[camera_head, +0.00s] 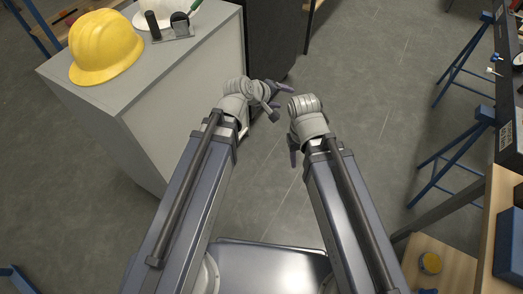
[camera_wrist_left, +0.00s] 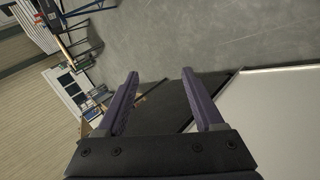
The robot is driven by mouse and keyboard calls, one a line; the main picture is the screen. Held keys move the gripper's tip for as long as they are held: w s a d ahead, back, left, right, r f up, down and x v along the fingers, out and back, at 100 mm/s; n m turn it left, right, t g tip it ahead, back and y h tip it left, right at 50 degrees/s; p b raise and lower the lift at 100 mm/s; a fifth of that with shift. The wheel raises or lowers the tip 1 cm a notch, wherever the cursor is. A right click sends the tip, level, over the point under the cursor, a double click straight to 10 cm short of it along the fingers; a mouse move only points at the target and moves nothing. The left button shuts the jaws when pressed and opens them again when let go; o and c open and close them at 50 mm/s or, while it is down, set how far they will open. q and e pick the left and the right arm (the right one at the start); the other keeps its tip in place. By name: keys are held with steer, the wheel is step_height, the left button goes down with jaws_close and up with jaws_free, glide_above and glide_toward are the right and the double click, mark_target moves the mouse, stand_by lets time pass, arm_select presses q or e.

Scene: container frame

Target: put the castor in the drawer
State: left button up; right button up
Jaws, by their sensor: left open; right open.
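I cannot make out a castor or a drawer with certainty. A small grey and black item with a flat plate and dark upright parts (camera_head: 181,29) lies on the grey cabinet (camera_head: 150,85); I cannot tell whether it is the castor. My left gripper (camera_head: 279,101) is open and empty, beside the cabinet's right side and apart from that item. It also shows open in the left wrist view (camera_wrist_left: 160,76), with nothing between its fingers. My right gripper (camera_head: 294,152) is open, low in front of me over the floor; its fingers are partly hidden by its wrist.
A yellow hard hat (camera_head: 105,47) and a white hat (camera_head: 167,10) sit on the cabinet top. A dark cabinet (camera_head: 275,38) stands behind. The floor between is clear.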

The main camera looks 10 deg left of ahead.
arm_select(q)
steer(key=s+a+f+m+g+y, duration=0.2)
steer(key=s+f+m+g+y, duration=0.1)
steer(key=s, duration=0.5)
steer(key=s+a+f+m+g+y, duration=0.1)
steer(key=s+f+m+g+y, duration=0.3)
steer(key=s+m, duration=0.4)
steer(key=shift+s+a+f+m+g, duration=0.15)
steer(key=shift+s+a+m+g, duration=0.2)
steer(key=shift+s+g, duration=0.2)
steer(key=shift+o, duration=0.4)
steer(key=shift+s+a, duration=0.15)
